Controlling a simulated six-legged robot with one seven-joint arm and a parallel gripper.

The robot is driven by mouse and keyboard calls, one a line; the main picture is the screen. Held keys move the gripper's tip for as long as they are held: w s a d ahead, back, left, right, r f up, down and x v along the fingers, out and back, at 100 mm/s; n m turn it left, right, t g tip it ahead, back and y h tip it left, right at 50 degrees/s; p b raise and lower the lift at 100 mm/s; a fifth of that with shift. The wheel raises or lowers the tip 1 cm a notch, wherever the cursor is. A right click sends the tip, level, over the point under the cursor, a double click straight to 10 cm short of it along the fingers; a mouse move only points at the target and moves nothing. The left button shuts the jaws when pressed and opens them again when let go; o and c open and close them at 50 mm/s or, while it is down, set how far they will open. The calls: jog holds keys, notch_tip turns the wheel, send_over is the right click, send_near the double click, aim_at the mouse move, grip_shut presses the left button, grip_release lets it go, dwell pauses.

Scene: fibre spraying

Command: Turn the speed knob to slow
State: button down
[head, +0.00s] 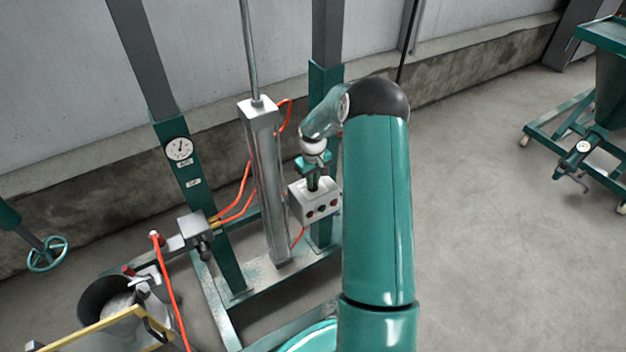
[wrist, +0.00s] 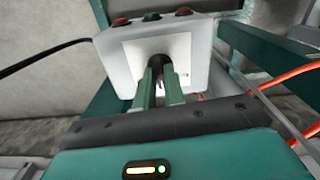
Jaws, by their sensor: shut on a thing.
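The control box (head: 313,202) is light grey and stands on the green frame. The wrist view shows its face with a white plate (wrist: 183,48) close in front of me. A dark round knob (wrist: 158,60) sits on this plate, partly hidden by my fingers. My gripper (wrist: 160,78) is shut on the knob, one green finger on each side. In the head view my gripper (head: 313,181) reaches down to the box from above. The knob is hidden there, and I cannot read its setting or any slow mark.
Red and green buttons (wrist: 152,16) line one edge of the box. A tall grey column (head: 266,170) and orange hoses (head: 240,195) stand left of it. A dial gauge (head: 179,149) is on the green post. Open concrete floor (head: 500,250) lies right.

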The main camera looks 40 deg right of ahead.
jog(key=n, duration=0.4)
jog(key=shift+n, duration=2.5)
jog(key=c, duration=1.5)
grip_release()
jog(key=shift+r, duration=0.15)
notch_tip(320, 180, up, 14)
jog(key=shift+f, duration=0.2)
